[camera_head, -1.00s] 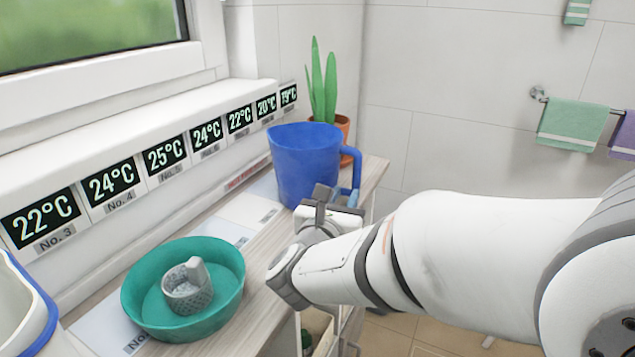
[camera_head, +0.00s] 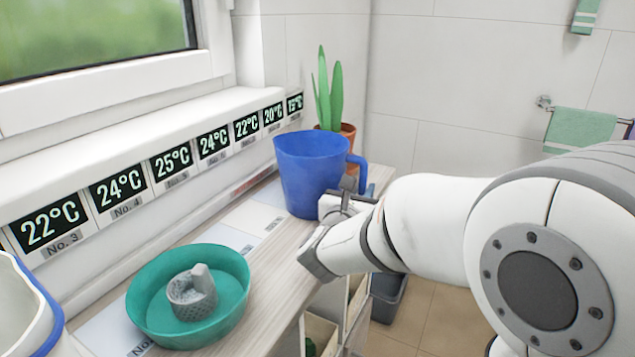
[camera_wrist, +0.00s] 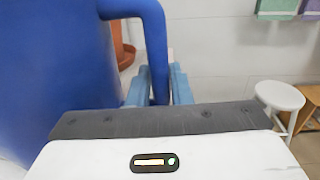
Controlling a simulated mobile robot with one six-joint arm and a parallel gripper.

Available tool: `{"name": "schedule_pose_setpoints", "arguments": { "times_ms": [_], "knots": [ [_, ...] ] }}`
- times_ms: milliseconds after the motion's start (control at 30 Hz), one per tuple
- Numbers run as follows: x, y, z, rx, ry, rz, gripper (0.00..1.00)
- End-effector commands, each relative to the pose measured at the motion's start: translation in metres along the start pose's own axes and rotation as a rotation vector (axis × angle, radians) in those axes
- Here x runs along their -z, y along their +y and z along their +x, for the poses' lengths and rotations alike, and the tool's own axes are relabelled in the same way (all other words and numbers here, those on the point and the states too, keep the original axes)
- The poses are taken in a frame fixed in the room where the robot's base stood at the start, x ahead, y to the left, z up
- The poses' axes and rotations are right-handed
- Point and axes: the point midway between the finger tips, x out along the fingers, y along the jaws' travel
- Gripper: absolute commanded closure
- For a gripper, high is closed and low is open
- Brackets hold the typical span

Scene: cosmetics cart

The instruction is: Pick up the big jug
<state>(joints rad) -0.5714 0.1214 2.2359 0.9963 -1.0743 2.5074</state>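The big jug is a blue jug (camera_head: 308,172) standing upright at the far end of the wooden cart top, with its handle (camera_head: 357,168) on the right. In the wrist view its body (camera_wrist: 55,75) fills the left side and its handle (camera_wrist: 155,45) curves down in the middle. My gripper (camera_head: 357,188) is at the handle; in the wrist view its two blue-grey fingers (camera_wrist: 159,88) are on either side of the handle's lower part. The gaps are too small to tell whether they press on it.
A green bowl (camera_head: 141,300) holding a grey mesh piece (camera_head: 190,295) stands nearer on the cart. A potted plant (camera_head: 337,95) is behind the jug. The windowsill (camera_head: 140,145) with temperature displays runs along the left. A white stool (camera_wrist: 280,97) stands to the right in the wrist view.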

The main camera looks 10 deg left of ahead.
Motion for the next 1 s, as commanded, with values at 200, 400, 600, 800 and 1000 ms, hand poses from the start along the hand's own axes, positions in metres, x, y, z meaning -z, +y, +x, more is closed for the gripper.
{"name": "schedule_pose_setpoints", "arguments": {
  "times_ms": [200,400,600,800,1000],
  "knots": [
    [0.0,-0.0002,-0.0001,0.0,0.0,0.0,1.0],
    [0.0001,-0.0003,-0.0001,0.0,0.0,-0.001,1.0],
    [0.0001,-0.0004,0.0,0.0,0.001,-0.001,1.0],
    [0.0002,-0.0005,0.0001,0.0,0.001,-0.001,1.0],
    [0.0002,-0.0006,0.0001,0.0,0.001,-0.001,1.0]
  ]
}}
